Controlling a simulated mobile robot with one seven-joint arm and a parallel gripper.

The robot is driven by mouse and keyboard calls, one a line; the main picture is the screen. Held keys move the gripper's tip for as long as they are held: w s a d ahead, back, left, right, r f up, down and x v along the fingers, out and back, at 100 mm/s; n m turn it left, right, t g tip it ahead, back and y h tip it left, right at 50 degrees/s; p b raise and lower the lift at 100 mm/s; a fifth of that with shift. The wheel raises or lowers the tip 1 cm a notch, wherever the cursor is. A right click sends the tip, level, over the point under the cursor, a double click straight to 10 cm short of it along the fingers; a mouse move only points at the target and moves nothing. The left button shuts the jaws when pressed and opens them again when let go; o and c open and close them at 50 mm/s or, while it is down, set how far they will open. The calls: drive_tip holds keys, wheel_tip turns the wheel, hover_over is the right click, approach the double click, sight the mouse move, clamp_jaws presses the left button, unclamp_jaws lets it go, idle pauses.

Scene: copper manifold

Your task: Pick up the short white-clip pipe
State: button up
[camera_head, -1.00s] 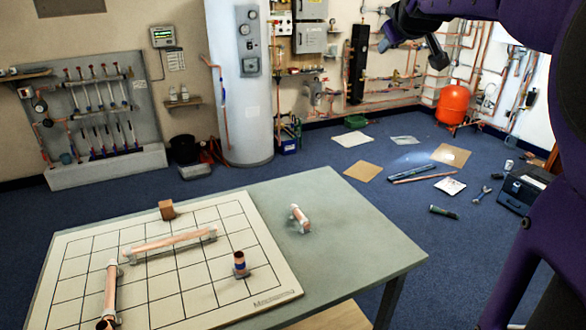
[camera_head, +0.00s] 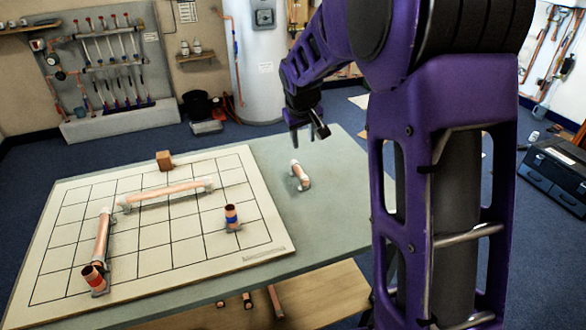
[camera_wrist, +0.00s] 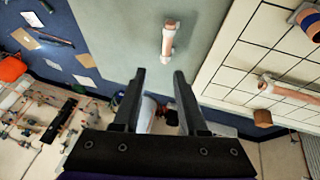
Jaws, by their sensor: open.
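The short white-clip pipe (camera_head: 299,175) is a small copper piece with white ends. It lies on the bare grey table top, right of the gridded board. In the wrist view the short pipe (camera_wrist: 168,40) lies beyond my fingertips, upper middle, apart from them. My gripper (camera_head: 306,130) is above the far edge of the table, behind the pipe in the head view. In the wrist view my gripper (camera_wrist: 158,75) has its two fingers spread with nothing between them.
The gridded board (camera_head: 190,243) carries a long copper pipe (camera_head: 165,192), a left pipe run (camera_head: 102,238), a blue-banded fitting (camera_head: 232,216), a red-banded fitting (camera_head: 93,277) and a brown block (camera_head: 164,161). Grey table (camera_head: 335,215) around the short pipe is clear.

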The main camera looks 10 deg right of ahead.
drive_tip(key=b, duration=0.1)
approach(301, 173)
drive_tip(key=x, duration=0.5)
drive_tip(key=shift+w+d+f, duration=0.1)
drive_tip(key=shift+w+d, duration=0.05)
drive_tip(key=shift+w, duration=0.05)
drive_tip(key=shift+b+x, duration=0.4)
drive_tip(key=shift+x, duration=2.45)
drive_tip(key=shift+s, duration=0.1)
clamp_jaws()
